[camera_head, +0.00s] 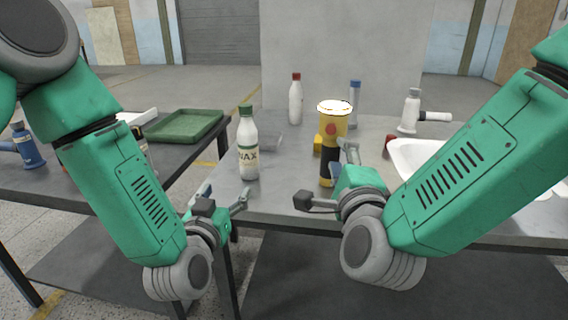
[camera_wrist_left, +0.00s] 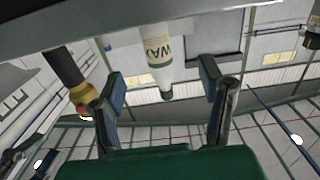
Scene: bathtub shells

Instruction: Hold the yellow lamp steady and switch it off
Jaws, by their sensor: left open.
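The yellow lamp (camera_head: 334,121) stands upright on the grey table, with a black handle below, a red button facing me and a bright white top. In the left wrist view the lamp (camera_wrist_left: 80,93) appears upside down at the left, outside the fingers. My left gripper (camera_head: 225,200) is open and empty at the table's front edge, left of the lamp. My right gripper (camera_head: 346,160) is right beside the black handle, with a finger overlapping its right side. I cannot tell whether it touches or grips the handle.
A white WAX bottle (camera_head: 248,150) stands left of the lamp, behind my left gripper. A red-capped bottle (camera_head: 295,100) and a blue-capped bottle (camera_head: 354,100) stand farther back. A white basin (camera_head: 408,157) lies right. A green tray (camera_head: 185,126) is on the left table.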

